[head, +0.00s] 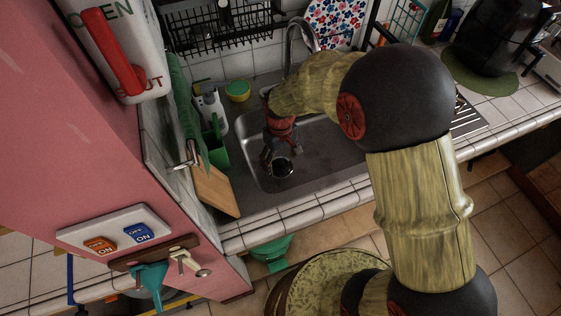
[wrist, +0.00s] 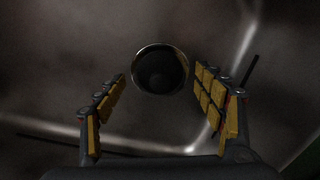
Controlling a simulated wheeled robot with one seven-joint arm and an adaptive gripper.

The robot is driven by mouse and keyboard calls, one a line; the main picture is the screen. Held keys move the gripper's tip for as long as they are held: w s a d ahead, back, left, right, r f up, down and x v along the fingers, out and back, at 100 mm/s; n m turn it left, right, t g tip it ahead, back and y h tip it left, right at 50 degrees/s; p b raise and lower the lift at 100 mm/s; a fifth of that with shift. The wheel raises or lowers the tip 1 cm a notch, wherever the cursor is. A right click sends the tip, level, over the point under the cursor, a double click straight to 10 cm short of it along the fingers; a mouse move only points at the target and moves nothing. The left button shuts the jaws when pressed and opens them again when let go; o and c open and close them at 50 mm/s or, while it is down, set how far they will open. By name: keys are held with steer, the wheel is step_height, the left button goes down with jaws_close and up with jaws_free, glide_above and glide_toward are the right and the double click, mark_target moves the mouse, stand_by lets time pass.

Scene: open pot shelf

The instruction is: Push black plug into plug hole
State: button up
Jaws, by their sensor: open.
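A round dark disc inside a bright metal ring (wrist: 160,69) lies on the sink floor, ahead of my gripper in the wrist view. It shows in the head view (head: 281,168) near the front of the basin. The ring is the plug hole rim; I cannot tell whether the dark middle is the black plug or the open hole. My gripper (wrist: 159,88) is open, its yellow-padded fingers apart on either side of the ring in the picture, with nothing between them. In the head view my gripper (head: 281,153) points down in the sink, just above the ring.
The metal sink (head: 325,150) has walls close around my gripper. A tap (head: 289,45) stands behind. A green holder (head: 216,150), a soap bottle (head: 212,105) and a wooden board (head: 214,190) stand left. A thin dark rod-like shape (wrist: 250,72) shows in the wrist view.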

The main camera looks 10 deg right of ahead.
step_height(320, 180, up, 11)
stand_by(0.3)
steer(key=shift+f, duration=0.15)
stand_by(0.3)
